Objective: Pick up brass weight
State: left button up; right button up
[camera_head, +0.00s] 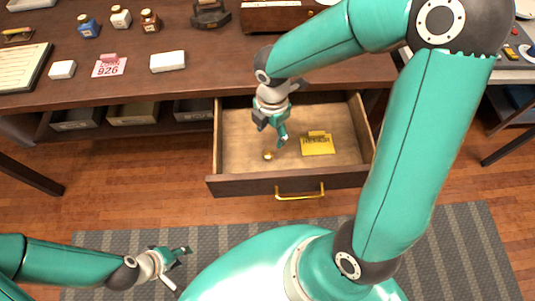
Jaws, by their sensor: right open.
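The brass weight (268,155) is a small gold piece on the floor of the open wooden drawer (240,122), left of a yellow labelled item (318,146). My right gripper (279,138) points down into the drawer, just above and right of the brass weight. It is open, and nothing shows between its fingers. My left gripper (180,264) is at the lower left over the grey mat, far from the drawer. Its fingers are spread apart and empty.
The wooden desk (215,65) above the drawer holds small bottles (121,18), a pink number tag (109,66) and white blocks (167,61). The drawer front (250,184) has a brass handle (300,192). Grey bins (132,113) sit under the desk at left.

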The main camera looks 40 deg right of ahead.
aim_at(269, 151)
notch_tip(269, 151, down, 7)
jog(key=shift+r+b, duration=0.15)
jog(key=shift+b, duration=0.35)
jog(key=shift+w+a+f+b, duration=0.1)
jog(key=shift+w+f+b, duration=0.15)
jog(key=shift+f, duration=1.1)
jog(key=shift+w+f+b, duration=0.15)
jog(key=shift+f+b, duration=0.05)
jog(key=shift+f, duration=1.1)
grip_shut()
jog(key=shift+r, duration=0.25)
